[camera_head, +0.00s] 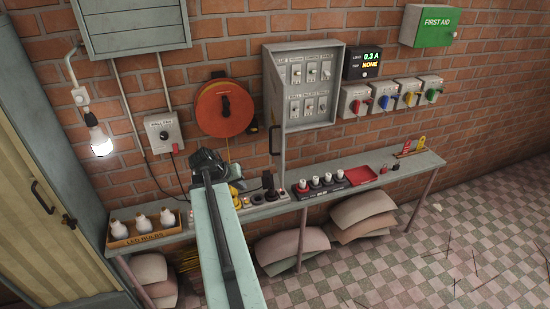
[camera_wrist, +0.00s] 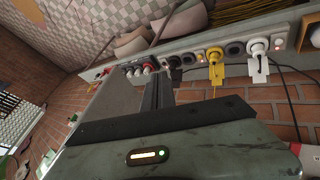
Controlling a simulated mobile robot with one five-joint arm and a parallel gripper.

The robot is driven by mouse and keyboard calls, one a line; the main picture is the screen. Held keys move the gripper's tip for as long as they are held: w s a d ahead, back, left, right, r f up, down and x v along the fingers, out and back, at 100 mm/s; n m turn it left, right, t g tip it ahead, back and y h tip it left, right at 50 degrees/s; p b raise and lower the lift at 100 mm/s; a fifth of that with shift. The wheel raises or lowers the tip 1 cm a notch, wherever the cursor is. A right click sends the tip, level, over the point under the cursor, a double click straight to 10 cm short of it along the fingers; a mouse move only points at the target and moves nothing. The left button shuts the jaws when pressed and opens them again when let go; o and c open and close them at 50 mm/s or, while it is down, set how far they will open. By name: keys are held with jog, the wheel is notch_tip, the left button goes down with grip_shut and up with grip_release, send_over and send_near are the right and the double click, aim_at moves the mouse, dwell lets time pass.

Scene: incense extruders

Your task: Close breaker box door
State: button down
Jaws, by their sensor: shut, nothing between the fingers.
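The grey breaker box (camera_head: 310,86) hangs on the brick wall with its rows of breakers exposed. Its door (camera_head: 275,100) is open at the left side and sticks out from the wall, seen nearly edge-on. A dark handle (camera_head: 275,140) shows low on the door. My gripper (camera_head: 207,163) is shut and empty, left of the door and above the shelf; I see no contact. In the wrist view the fingers (camera_wrist: 158,92) point away from the camera, beside a grey flat panel (camera_wrist: 108,108) that looks like the door.
A narrow shelf (camera_head: 440,160) runs below, holding a black tray of plugs (camera_head: 320,185), a red tray (camera_head: 362,175) and a bulb box (camera_head: 146,238). An orange cable reel (camera_head: 226,108) hangs left of the door. Coloured switches (camera_head: 384,100) are right of the box.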

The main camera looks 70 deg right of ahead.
jog(key=s+d+r, duration=0.3)
jog(key=s, duration=0.1)
jog(key=s+d+f+b, duration=0.5)
jog(key=d+f+b, duration=0.2)
jog(key=f, duration=0.1)
jog(key=shift+s+m, duration=0.3)
jog(key=shift+m, duration=0.1)
